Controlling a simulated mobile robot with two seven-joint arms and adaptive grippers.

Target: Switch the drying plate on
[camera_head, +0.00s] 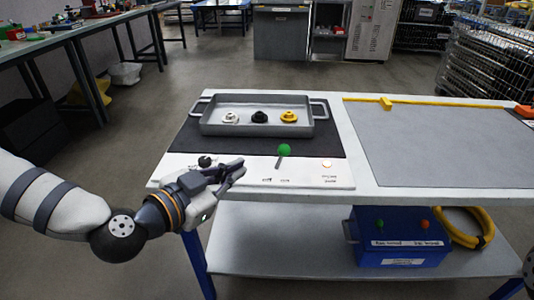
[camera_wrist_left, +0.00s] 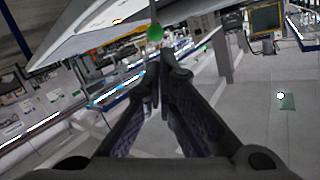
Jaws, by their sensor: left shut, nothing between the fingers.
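The drying plate (camera_head: 183,142) is a dark flat plate on the left part of the workbench, with a white control strip (camera_head: 305,180) along its front. A lever with a green ball (camera_head: 284,150) stands on the strip, its stem leaning slightly. In the left wrist view the green ball (camera_wrist_left: 155,32) shows beyond the fingertips (camera_wrist_left: 161,78). My right gripper is out of view.
A grey tray (camera_head: 215,129) with white, black and yellow parts stands on the plate. A grey mat (camera_head: 430,145) with a yellow bar (camera_head: 440,103) lies to the right. A blue box (camera_head: 400,255) and yellow hose (camera_head: 478,240) sit on the lower shelf.

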